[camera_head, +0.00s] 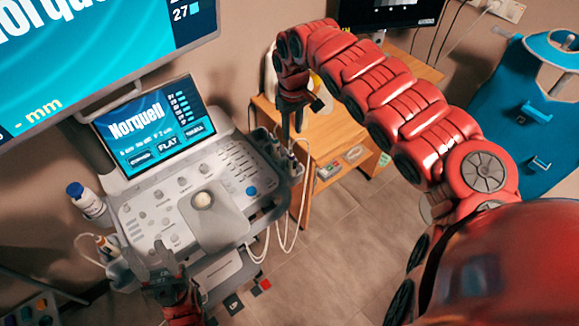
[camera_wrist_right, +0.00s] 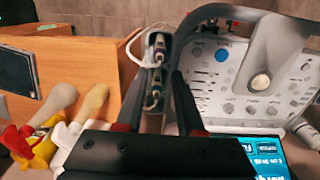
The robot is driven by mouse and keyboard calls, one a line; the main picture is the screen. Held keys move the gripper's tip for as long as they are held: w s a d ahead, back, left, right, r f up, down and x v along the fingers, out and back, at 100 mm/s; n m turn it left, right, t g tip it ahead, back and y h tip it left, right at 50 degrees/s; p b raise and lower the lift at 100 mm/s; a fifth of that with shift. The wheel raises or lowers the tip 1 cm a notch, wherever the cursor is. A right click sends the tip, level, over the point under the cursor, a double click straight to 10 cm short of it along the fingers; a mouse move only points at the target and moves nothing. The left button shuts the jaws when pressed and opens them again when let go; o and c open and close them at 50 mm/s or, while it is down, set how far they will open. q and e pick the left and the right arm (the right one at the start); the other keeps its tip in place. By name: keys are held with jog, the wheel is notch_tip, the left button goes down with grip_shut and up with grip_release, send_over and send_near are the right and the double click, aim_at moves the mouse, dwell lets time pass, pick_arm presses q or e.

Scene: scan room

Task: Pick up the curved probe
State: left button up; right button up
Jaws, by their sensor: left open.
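Several probes (camera_head: 290,152) stand in the holder on the right side of the grey ultrasound console (camera_head: 150,215). In the right wrist view two white-and-dark probes (camera_wrist_right: 158,48) show in the holder, one above the other. I cannot tell which one is the curved probe. My right gripper (camera_head: 298,128) points down above and near this holder. In its wrist view its dark fingers (camera_wrist_right: 158,100) are apart on either side of the probes, with nothing gripped. My left gripper (camera_head: 160,262) is open and empty at the console's front left.
A white bottle with a blue cap (camera_head: 86,202) stands left of the console. Another item (camera_head: 104,245) sits in the left-side holder. White cables (camera_head: 292,225) hang at the console's right. A wooden desk (camera_head: 345,140) is behind. A blue couch (camera_head: 530,110) is at the right.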

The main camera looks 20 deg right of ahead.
aim_at(290, 157)
jog(key=f+p, duration=0.3)
jog(key=f, duration=0.7)
jog(key=shift+a+f, duration=0.1)
jog(key=shift+a, duration=0.1)
jog(key=shift+d+f, duration=0.1)
jog(key=shift+f, duration=0.35)
jog(key=shift+w+f+p, duration=0.15)
jog(key=shift+f+p, duration=0.35)
jog(key=shift+f, duration=0.3)
notch_tip(290, 157, down, 3)
jog(key=shift+w+r, duration=0.1)
jog(key=shift+w, duration=0.05)
jog(key=shift+f, duration=0.45)
grip_shut()
